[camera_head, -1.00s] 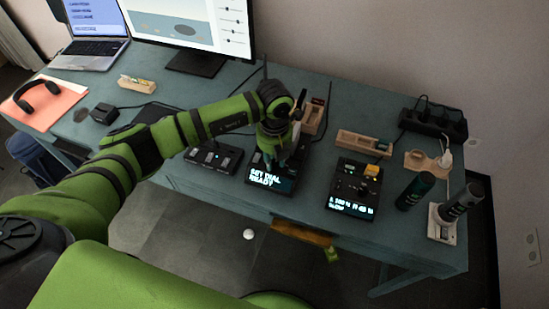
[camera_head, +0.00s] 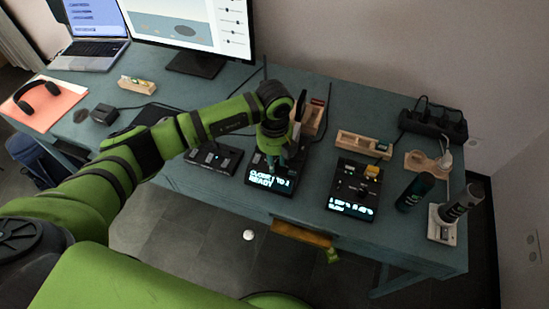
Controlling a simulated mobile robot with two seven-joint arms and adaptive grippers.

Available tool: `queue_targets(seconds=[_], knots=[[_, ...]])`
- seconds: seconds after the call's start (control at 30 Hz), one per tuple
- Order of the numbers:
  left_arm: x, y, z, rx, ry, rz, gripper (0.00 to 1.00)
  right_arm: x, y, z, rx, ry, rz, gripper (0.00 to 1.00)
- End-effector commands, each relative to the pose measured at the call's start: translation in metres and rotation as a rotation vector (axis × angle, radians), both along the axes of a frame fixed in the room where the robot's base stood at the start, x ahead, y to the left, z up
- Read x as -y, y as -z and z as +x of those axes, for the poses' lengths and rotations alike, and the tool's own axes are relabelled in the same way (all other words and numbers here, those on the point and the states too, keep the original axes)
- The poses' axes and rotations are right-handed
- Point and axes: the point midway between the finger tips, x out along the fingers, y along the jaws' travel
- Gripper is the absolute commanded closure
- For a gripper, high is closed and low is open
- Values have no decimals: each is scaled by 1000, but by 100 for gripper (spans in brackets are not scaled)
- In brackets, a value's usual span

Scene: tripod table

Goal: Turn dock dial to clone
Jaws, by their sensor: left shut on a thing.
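The dock (camera_head: 268,184) is a black box near the table's front edge, with a lit screen at its front. The small screen text appears to read CLONE on top, with READY below; the rest is hard to read. My left gripper (camera_head: 272,160) points down on the dock behind the screen and is shut on the dial. The dial itself is hidden by the gripper, so its pointer cannot be seen. My right gripper is not in view.
A black device (camera_head: 213,159) stands left of the dock. Another device with a lit screen (camera_head: 352,190) stands to the right. Wooden trays (camera_head: 363,145), a power strip (camera_head: 434,122) and a dark cylinder (camera_head: 414,192) lie farther right. A monitor (camera_head: 195,25) stands behind.

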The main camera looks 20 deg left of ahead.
Motion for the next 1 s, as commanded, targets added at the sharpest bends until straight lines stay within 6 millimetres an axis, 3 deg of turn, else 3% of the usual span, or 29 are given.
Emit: queue_targets(seconds=[0.17,0.2,0.23,0.53,0.67,1.0], knots=[[0,0,0,0,1,1,100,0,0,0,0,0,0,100],[0,0,0,0,1,1,66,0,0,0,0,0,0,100],[0,0,0,1,1,0,64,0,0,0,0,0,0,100],[0,-1,0,1,2,0,64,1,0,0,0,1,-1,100],[0,-10,1,2,2,-1,64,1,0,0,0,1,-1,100],[0,-78,1,5,2,-1,64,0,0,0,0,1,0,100]])
